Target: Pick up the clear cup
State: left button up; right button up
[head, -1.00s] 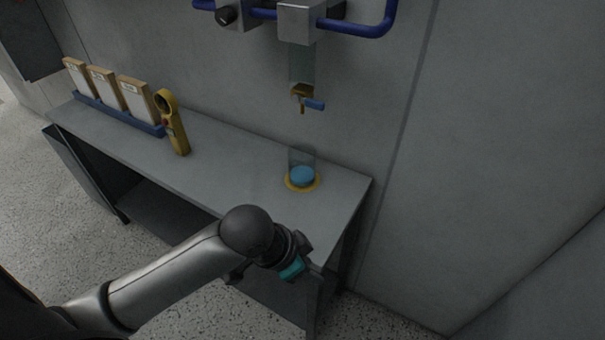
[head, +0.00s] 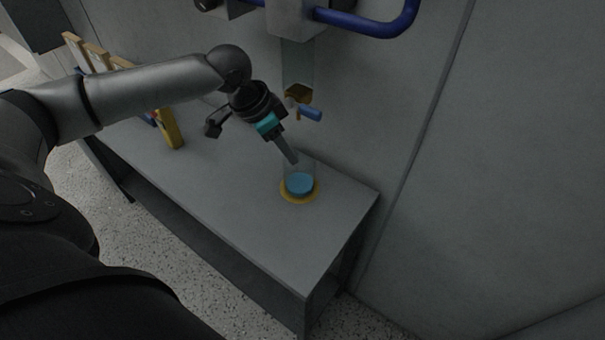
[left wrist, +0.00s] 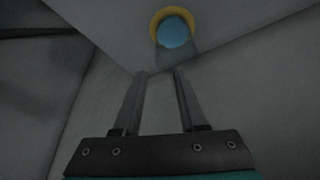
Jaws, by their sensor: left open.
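The clear cup (head: 300,181) stands upright on a yellow ring (head: 299,199) near the right end of the grey bench, with blue liquid or a blue base in its lower part. In the left wrist view the cup's blue part (left wrist: 173,32) shows beyond the fingertips, inside the yellow ring. My left gripper (head: 291,158) is open and empty, pointing down and right, with its fingertips close to the cup's upper rim. I cannot tell whether they touch it. In the left wrist view the two fingers (left wrist: 160,74) stand apart. My right gripper is not in view.
A tap with a blue handle (head: 311,113) hangs from the wall close above the cup, beside my left gripper. A yellow device (head: 170,129) and upright boxes stand at the bench's left. The bench front (head: 250,232) is clear.

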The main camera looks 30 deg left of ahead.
pick_arm(q)
jog(key=b+x, duration=0.1)
jog(key=x, duration=0.5)
jog(key=shift+f, duration=0.25)
jog(key=shift+w+d+f, duration=0.1)
jog(key=shift+d+f, duration=0.1)
jog(key=shift+f, duration=0.2)
jog(key=b, duration=0.2)
send_over(306, 196)
notch_tip(306, 196, down, 4)
jog(key=shift+w+f, duration=0.1)
jog(key=shift+f, duration=0.15)
jog(key=shift+a, duration=0.1)
jog(key=shift+c, duration=0.3)
grip_shut()
